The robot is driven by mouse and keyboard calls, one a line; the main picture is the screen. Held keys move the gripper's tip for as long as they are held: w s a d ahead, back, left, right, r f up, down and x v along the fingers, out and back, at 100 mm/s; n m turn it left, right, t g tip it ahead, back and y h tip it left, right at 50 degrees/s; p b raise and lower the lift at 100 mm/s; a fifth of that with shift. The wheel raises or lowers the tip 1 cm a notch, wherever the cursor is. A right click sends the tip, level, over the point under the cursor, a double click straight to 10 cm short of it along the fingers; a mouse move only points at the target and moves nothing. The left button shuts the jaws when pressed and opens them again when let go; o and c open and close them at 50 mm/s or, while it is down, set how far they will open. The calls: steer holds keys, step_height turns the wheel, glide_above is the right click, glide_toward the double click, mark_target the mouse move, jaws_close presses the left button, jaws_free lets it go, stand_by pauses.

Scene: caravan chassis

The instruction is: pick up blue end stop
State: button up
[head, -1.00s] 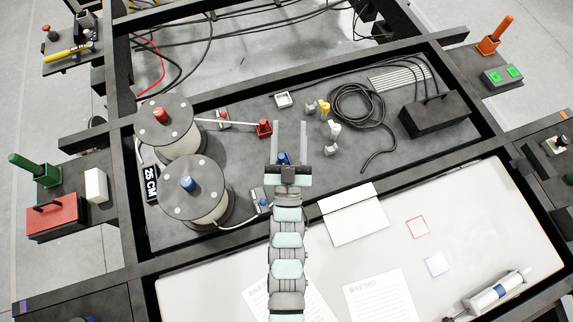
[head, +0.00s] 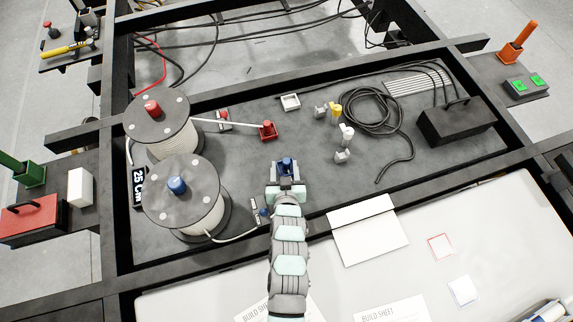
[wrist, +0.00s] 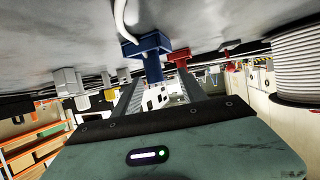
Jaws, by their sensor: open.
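The blue end stop (head: 286,164) stands on the dark grey deck just right of the front cable spool. My gripper (head: 285,172) is at it, with one finger on each side and foreshortened. In the wrist view, which appears upside down, the blue end stop (wrist: 148,48) stands at the far end of my gripper (wrist: 158,82), between the lines of the open fingers. Contact with the fingers cannot be told. My wrist hides the near side of the end stop in the head view.
A red end stop (head: 267,130) stands behind and slightly left. Two cable spools, one red-topped (head: 158,128) and one blue-topped (head: 180,195), stand at left. Grey and white pieces (head: 345,135) and a coiled black cable (head: 375,113) lie to the right.

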steer(key=shift+d+f+x, duration=0.1)
steer(key=shift+d+x, duration=0.1)
steer(key=shift+x, duration=1.35)
steer(key=shift+d+f+x, duration=0.1)
steer(key=shift+d+x, duration=0.1)
steer(key=shift+x, duration=1.35)
steer(key=shift+s, duration=0.1)
steer(key=shift+c, duration=0.6)
jaws_close()
